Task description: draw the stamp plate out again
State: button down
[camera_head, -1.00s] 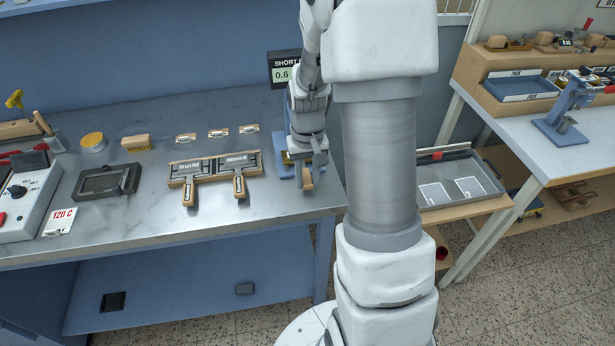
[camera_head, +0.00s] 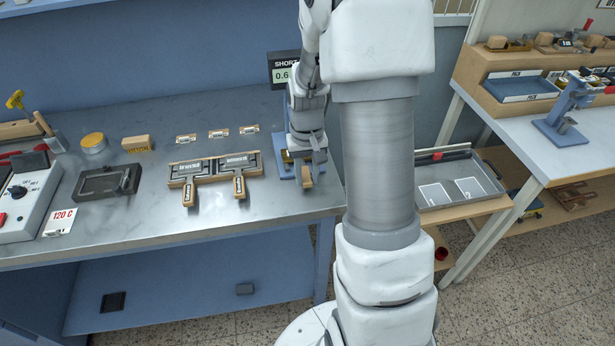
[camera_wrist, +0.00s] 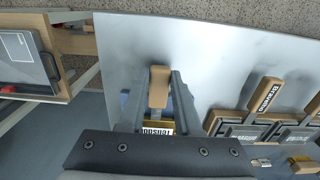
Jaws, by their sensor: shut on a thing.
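My gripper (camera_head: 307,166) is at the right end of the grey bench in the head view. It is shut on the wooden handle (camera_wrist: 158,86) of a stamp plate. In the wrist view the handle lies between my two fingers, its rounded end pointing away from my palm. A light label with dark letters (camera_wrist: 157,129) and a brassy part show close to the wrist. The handle end also shows below my gripper in the head view (camera_head: 306,180). A blue press base (camera_head: 286,170) stands at my gripper; my arm hides most of the press, so how far the plate sits in it cannot be told.
Two other handled plates (camera_head: 214,168) rest in a wooden holder left of my gripper. A display (camera_head: 284,73) stands behind. A dark block (camera_head: 106,182) and a control box (camera_head: 25,195) are further left. The bench front near the handle is clear.

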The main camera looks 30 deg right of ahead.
aim_at(304, 168)
jog(key=shift+w+d, duration=0.3)
jog(key=shift+w, duration=0.65)
jog(key=shift+w+d, duration=0.25)
jog(key=shift+w, duration=0.7)
jog(key=shift+w+r, duration=0.15)
jog(key=shift+w, duration=0.05)
